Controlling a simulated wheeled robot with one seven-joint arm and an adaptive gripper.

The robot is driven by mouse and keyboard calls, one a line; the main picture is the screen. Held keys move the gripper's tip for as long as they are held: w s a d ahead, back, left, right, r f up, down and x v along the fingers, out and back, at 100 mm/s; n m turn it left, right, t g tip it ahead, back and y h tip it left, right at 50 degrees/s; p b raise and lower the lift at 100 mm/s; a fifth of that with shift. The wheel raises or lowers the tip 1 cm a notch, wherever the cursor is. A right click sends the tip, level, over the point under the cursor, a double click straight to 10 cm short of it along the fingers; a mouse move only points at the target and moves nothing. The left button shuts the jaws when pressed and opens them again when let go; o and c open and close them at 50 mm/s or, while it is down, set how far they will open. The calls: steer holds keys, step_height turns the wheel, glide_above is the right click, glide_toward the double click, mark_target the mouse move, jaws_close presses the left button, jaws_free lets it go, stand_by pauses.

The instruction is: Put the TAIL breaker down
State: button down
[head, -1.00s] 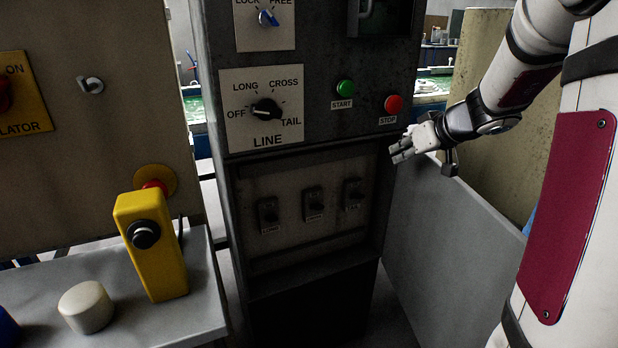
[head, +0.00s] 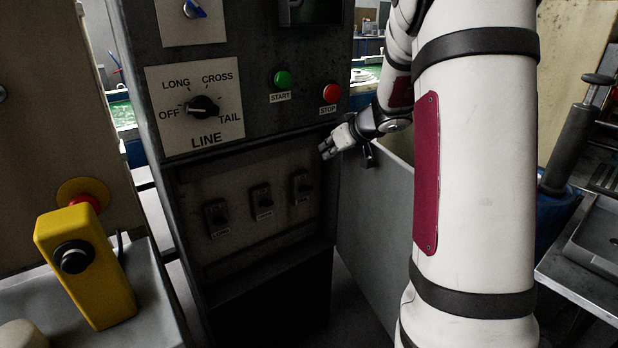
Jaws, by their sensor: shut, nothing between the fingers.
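Three black breakers sit in a row on the recessed lower panel (head: 250,233) of the dark cabinet: a left one (head: 217,217), a middle one (head: 262,200) and a right one (head: 301,186). Their small labels are too blurred to read surely, so I cannot confirm which is TAIL. I cannot tell clearly whether each lever is up or down. My gripper (head: 327,150) is shut and empty. It shows above and to the right of the right breaker, below the STOP button, and apart from the breakers.
Above are the LINE rotary switch (head: 202,106), the green START button (head: 283,78) and the red STOP button (head: 331,93). A grey side panel (head: 374,225) stands right of the cabinet. A yellow button box (head: 95,270) stands at the lower left. The space before the breakers is clear.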

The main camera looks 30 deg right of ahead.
glide_above(303, 179)
steer(key=s, duration=0.2)
steer(key=f, duration=0.8)
steer(key=shift+w+f, duration=0.2)
steer(key=shift+f, duration=0.1)
steer(key=shift+s+d+f, duration=0.1)
steer(key=shift+s+f, duration=0.2)
steer(key=shift+f, duration=0.25)
steer(key=shift+s+f, duration=0.3)
steer(key=shift+f, duration=0.25)
steer(key=shift+s+f, duration=0.3)
steer(key=shift+f, duration=0.3)
steer(key=shift+w+f+b, duration=0.15)
steer(key=shift+w+b, duration=0.05)
steer(key=shift+b, duration=1.7)
steer(key=b, duration=0.3)
steer(key=shift+b, duration=0.4)
steer(key=b, duration=0.3)
steer(key=shift+s+f+b, duration=0.2)
steer(key=shift+s+b, duration=0.15)
steer(key=shift+b, duration=0.05)
